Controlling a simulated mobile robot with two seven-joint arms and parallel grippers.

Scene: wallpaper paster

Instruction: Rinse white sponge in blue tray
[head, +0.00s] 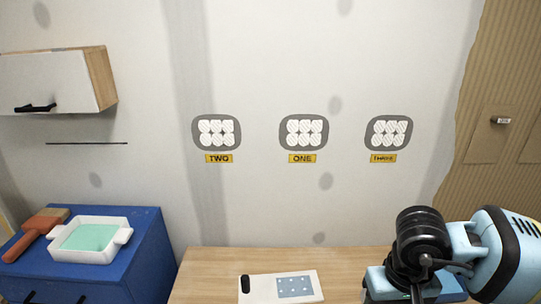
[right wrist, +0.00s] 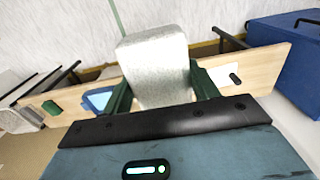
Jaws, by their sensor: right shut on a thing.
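The white sponge (right wrist: 157,62) is a pale block held between the green fingers of my right gripper (right wrist: 160,78) in the right wrist view. The gripper is shut on it, and the sponge stands out past the fingertips, above the wooden table. My left gripper is not in view.
A wooden table (head: 215,277) bears a white board (head: 310,285). A blue cabinet (head: 143,246) at left holds a white tray (head: 125,236) with teal contents and a brush (head: 32,236). Three grey-framed wall patches (head: 304,149) are labelled TWO, ONE, THREE. A wall cupboard (head: 55,80) hangs upper left.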

